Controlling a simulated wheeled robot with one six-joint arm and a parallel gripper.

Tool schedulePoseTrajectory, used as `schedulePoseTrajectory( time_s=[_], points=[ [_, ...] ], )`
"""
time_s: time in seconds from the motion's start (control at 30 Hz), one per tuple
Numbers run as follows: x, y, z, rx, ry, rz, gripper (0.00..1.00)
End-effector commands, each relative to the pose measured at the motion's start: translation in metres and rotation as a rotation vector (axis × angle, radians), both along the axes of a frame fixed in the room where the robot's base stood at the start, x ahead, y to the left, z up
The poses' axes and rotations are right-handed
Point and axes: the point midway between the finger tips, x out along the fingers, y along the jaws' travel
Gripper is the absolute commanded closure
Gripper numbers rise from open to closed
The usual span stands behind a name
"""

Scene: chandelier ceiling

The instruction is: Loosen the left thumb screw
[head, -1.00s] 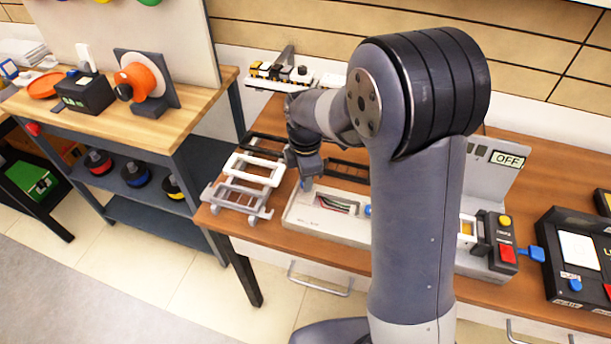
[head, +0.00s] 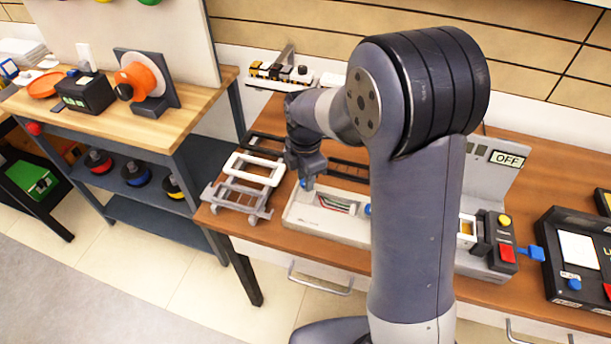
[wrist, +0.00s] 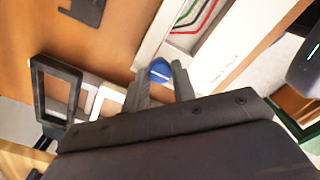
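The left thumb screw (wrist: 160,70) is a blue knob with a pale line across it, at the left end of a long white panel (wrist: 222,68) in the wrist view. My gripper (wrist: 160,78) has its two fingers on either side of the knob, near their tips. I cannot tell whether they press on it. In the head view, my gripper (head: 308,176) is low over the panel's left end, and a bit of blue shows at its tips. Another blue knob (head: 368,210) shows farther right, partly hidden by my arm. A window in the panel shows coloured wires (head: 338,204).
White and grey frames (head: 245,180) stand left of the panel, close to my gripper. A dark frame (wrist: 57,88) is at the left in the wrist view. An OFF sign (head: 506,158) and a button box (head: 497,241) are at the right.

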Motion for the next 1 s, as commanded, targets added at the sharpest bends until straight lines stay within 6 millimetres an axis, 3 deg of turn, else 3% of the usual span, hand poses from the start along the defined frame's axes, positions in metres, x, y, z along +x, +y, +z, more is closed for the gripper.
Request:
schedulePoseTrajectory(
  time_s=[0.23, 0.57, 1.0],
  points=[
    [0.0, 0.0, 0.0, 0.0, 0.0, 0.0, 0.54],
    [0.0, 0.0, 0.006, 0.001, -0.002, -0.001, 0.54],
    [0.0, 0.0, 0.087, 0.001, -0.004, -0.001, 0.54]
  ],
)
